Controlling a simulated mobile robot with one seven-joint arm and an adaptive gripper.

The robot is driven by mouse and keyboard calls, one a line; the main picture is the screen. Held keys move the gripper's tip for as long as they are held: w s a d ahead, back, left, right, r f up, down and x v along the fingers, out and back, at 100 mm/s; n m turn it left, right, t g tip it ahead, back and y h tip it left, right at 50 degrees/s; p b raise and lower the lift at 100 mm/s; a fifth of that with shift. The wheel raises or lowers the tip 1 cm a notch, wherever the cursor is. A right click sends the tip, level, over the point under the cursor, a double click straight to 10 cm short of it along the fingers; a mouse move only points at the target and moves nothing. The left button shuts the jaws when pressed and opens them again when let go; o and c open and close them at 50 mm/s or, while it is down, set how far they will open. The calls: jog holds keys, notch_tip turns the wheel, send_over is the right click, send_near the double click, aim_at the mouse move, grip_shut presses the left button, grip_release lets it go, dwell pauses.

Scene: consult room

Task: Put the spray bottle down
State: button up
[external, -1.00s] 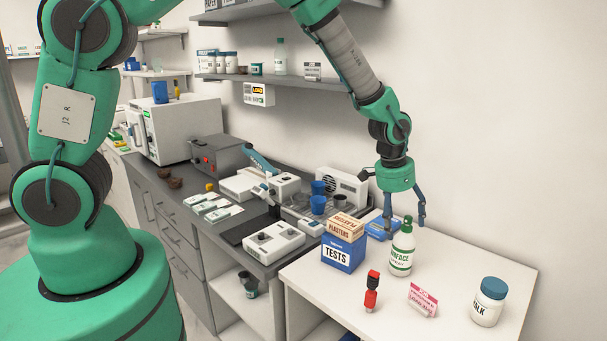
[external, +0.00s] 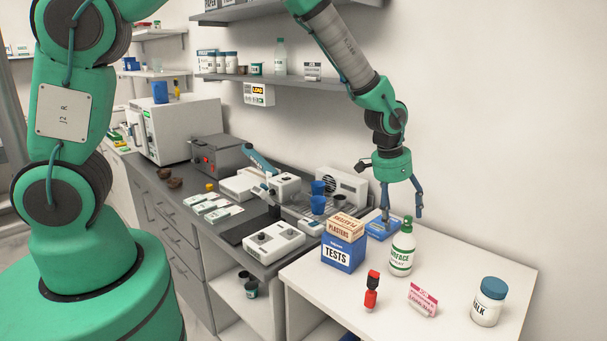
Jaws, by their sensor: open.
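The spray bottle (external: 402,252), white with a green top and a "SURFACE" label, stands upright on the white table (external: 345,313). My gripper (external: 402,215) is open, with its fingers pointing down. In the picture it is just above and behind the bottle's top. The fingers do not close on the bottle, and its green top shows clear in front of them.
Left of the bottle are a blue "TESTS" box (external: 343,256) with a plasters box (external: 345,227) on top, and a flat blue box (external: 382,229). In front are a red and black item (external: 371,290), a pink-and-white card (external: 423,299) and a blue-lidded jar (external: 488,302).

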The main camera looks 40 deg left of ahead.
jog(key=s+a+r+n+t, duration=0.1)
jog(key=s+a+r, duration=0.4)
jog(key=r, duration=0.4)
jog(key=s+a+r+n, duration=0.1)
jog(key=s+a+r, duration=0.3)
jog(key=a+r, duration=0.35)
jog(key=s+a+r+n+t, duration=0.1)
jog(key=s+a+r, duration=0.35)
jog(key=r, duration=0.55)
jog(key=s+a+r+n, duration=0.1)
jog(key=s+a, duration=0.3)
jog(key=s, duration=0.4)
jog(key=s+a+r+n+y, duration=0.1)
jog(key=s+a+r, duration=0.3)
jog(key=s, duration=0.4)
jog(key=s+a+r+t, duration=0.1)
jog(key=s+a, duration=0.3)
jog(key=s, duration=0.4)
jog(key=shift+a+r+n, duration=0.4)
jog(key=shift+r, duration=0.4)
jog(key=shift+s+f, duration=0.1)
notch_tip(320, 180, down, 15)
jog(key=b, duration=1.5)
jog(key=shift+r, duration=0.2)
